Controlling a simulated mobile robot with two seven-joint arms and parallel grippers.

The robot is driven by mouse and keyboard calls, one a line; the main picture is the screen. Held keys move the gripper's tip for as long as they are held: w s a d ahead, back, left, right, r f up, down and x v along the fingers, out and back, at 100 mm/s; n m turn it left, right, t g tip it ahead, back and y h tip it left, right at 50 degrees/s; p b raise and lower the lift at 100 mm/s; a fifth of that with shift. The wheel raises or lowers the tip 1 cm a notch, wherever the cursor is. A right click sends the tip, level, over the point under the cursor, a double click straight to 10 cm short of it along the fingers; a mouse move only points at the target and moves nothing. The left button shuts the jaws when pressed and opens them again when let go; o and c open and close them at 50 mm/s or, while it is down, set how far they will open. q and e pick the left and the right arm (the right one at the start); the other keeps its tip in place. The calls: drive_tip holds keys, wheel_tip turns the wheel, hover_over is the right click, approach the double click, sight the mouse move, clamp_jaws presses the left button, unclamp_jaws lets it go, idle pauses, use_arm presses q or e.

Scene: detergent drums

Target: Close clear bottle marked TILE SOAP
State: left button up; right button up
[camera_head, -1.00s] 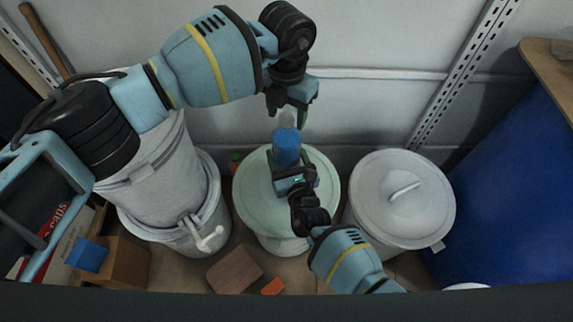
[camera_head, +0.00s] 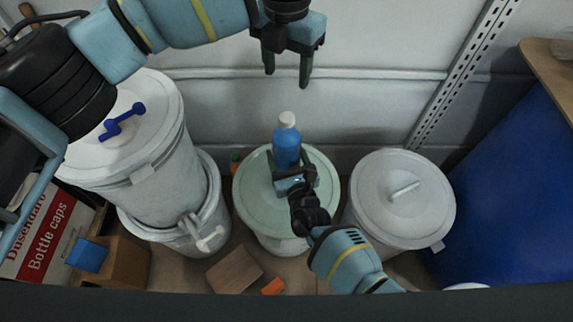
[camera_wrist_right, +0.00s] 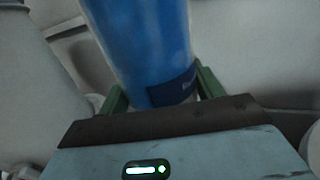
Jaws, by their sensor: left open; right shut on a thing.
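A bottle with blue contents (camera_head: 287,150) stands upright over the pale green drum lid in the head view, with a whitish cap (camera_head: 287,119) on its top. Its blue body (camera_wrist_right: 145,45) fills the middle of the right wrist view; a dark label edge shows, but its wording is not readable. My right gripper (camera_head: 291,174) is shut on the bottle's lower body, from the front. My left gripper (camera_head: 287,75) is open and empty, above and behind the bottle, apart from the cap. Whether the cap is fully tight cannot be told.
The green-lidded drum (camera_head: 256,205) stands in the middle. A white lidded drum (camera_head: 400,210) is at its right, stacked white drums (camera_head: 150,185) at its left. A blue drum (camera_head: 515,190) fills the far right. A brown box (camera_head: 128,262) sits at lower left. The wall is close behind.

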drive_tip(key=o, duration=2)
drive_tip(key=shift+c, duration=0.2)
drive_tip(key=p+v, duration=0.1)
drive_tip(key=v, duration=0.7)
drive_tip(key=shift+w, duration=0.1)
drive_tip(key=shift+p, duration=0.3)
